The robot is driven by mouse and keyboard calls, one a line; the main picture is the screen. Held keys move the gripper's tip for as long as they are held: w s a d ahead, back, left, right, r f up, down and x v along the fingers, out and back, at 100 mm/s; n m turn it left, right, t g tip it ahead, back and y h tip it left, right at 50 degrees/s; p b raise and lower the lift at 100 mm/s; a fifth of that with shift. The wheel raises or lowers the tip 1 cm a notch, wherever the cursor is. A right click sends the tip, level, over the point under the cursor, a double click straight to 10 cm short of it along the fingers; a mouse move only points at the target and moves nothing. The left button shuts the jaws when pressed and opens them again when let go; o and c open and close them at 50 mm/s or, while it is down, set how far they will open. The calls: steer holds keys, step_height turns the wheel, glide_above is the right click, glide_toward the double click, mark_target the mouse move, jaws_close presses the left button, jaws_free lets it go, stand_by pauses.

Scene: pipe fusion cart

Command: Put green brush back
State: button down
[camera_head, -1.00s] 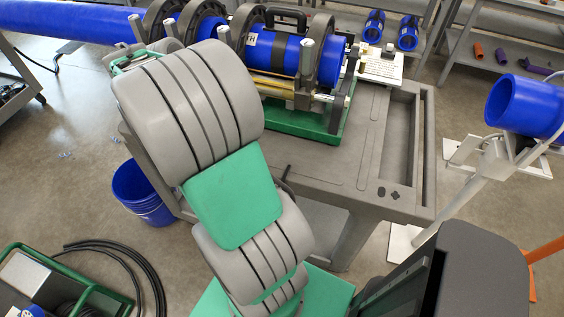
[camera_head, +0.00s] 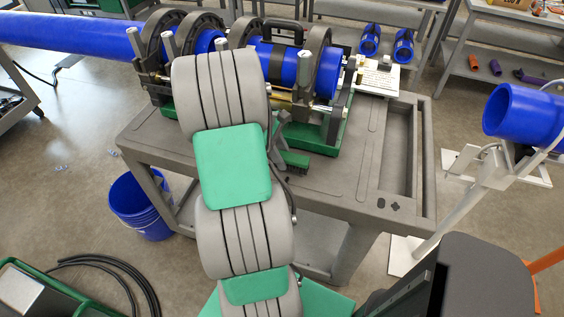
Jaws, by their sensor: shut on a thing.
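The green brush (camera_head: 294,158) shows just right of my arm in the head view, over the front part of the grey cart top (camera_head: 340,185). Its dark bristles face down toward the cart. My gripper (camera_head: 283,143) is shut on the brush; my arm hides much of the gripper and perhaps the brush's left end. I cannot tell whether the brush touches the cart top.
The fusion machine with blue pipe (camera_head: 330,75) stands behind the brush on a green base (camera_head: 320,138). A long empty recess (camera_head: 402,150) runs along the cart's right side. A blue bucket (camera_head: 140,205) stands on the floor at left. A blue pipe (camera_head: 520,112) sits on a white stand.

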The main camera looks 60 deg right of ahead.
steer(key=shift+a+f, duration=0.1)
steer(key=shift+f, duration=1.1)
steer(key=shift+f, duration=0.1)
steer(key=c, duration=1)
jaws_free()
